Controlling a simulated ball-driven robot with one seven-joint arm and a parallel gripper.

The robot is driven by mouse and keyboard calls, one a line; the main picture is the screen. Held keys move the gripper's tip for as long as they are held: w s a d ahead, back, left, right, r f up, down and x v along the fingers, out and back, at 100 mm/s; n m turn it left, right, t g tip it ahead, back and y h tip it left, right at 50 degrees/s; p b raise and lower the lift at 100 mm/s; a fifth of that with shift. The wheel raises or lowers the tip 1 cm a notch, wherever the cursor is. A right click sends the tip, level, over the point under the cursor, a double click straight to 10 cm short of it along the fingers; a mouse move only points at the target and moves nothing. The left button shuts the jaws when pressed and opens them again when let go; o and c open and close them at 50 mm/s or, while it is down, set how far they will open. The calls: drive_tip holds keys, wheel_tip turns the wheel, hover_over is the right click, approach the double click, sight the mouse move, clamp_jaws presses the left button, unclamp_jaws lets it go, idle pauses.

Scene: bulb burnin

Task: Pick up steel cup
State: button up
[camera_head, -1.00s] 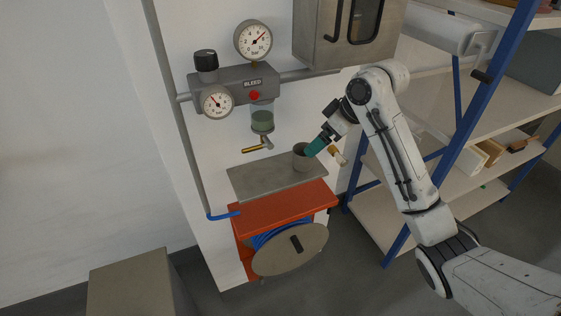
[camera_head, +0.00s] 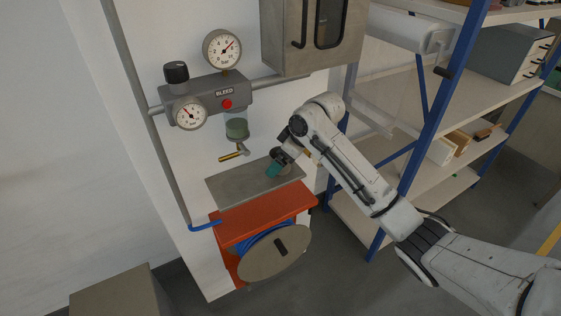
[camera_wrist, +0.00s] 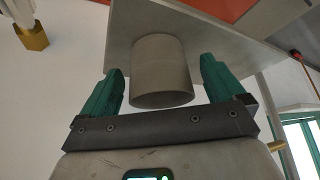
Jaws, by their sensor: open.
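The steel cup (camera_wrist: 162,72) is a plain grey cylinder. In the wrist view it stands on the grey shelf plate (camera_wrist: 222,36), between the two green fingers of my gripper (camera_wrist: 163,85). The fingers are open, with a visible gap on each side of the cup. In the head view my gripper (camera_head: 273,170) is low over the right part of the plate (camera_head: 235,187), and the cup (camera_head: 285,170) is mostly hidden behind it.
An orange stand (camera_head: 262,215) with a hose reel (camera_head: 275,254) is below the plate. A brass-handled tap (camera_head: 234,152) and a gauge block (camera_head: 207,97) are above it. A grey cabinet (camera_head: 283,35) hangs upper right; blue-framed shelving (camera_head: 425,125) stands at right.

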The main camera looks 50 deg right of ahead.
drive_tip(key=shift+w+f, duration=0.2)
drive_tip(key=shift+f, duration=0.15)
drive_tip(key=shift+a, duration=0.1)
drive_tip(key=c, duration=1)
